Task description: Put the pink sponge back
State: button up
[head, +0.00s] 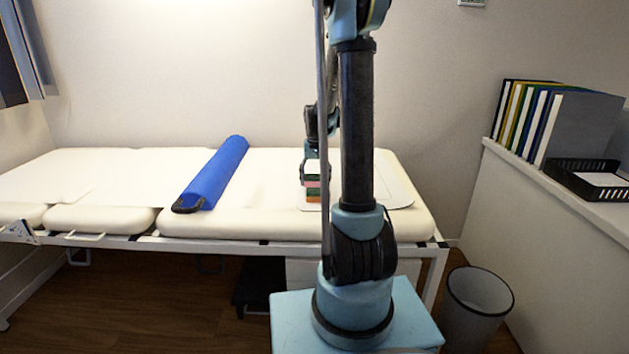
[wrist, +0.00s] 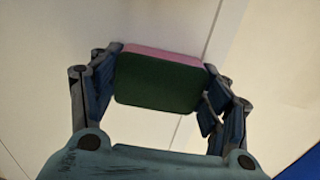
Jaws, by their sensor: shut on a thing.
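The pink sponge (wrist: 165,52) has a dark green pad facing the wrist camera. My gripper (wrist: 158,88) is shut on it, with a finger at each side. In the head view the pink sponge (head: 312,184) shows as a thin pink band low at my gripper (head: 315,176), above the right part of the padded bed. Green and orange layers (head: 314,196) show directly below the pink band. I cannot tell whether the sponge touches them. My arm hides part of this spot.
The padded bed (head: 110,178) carries a blue roll (head: 214,174) left of my gripper. A flat pale sheet or board (head: 394,184) lies around the gripper's spot. A counter (head: 560,235) with binders (head: 590,128) and a black tray (head: 590,180) stands right, a bin (head: 478,312) below.

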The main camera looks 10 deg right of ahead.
aim_at(316, 177)
jog(key=o, duration=0.8)
notch_tip(316, 177, up, 12)
jog(key=s+r, duration=0.2)
jog(key=s, duration=0.8)
jog(key=s+f, duration=0.3)
jog(key=s, duration=0.5)
jog(key=s+f+n+t, duration=0.1)
jog(key=s+f, duration=0.3)
jog(key=s, duration=0.4)
jog(key=s+f+n+t, duration=0.1)
jog(key=s+f, duration=0.3)
jog(key=s, duration=0.4)
jog(key=shift+s+f, duration=0.1)
jog(key=shift+s, duration=0.2)
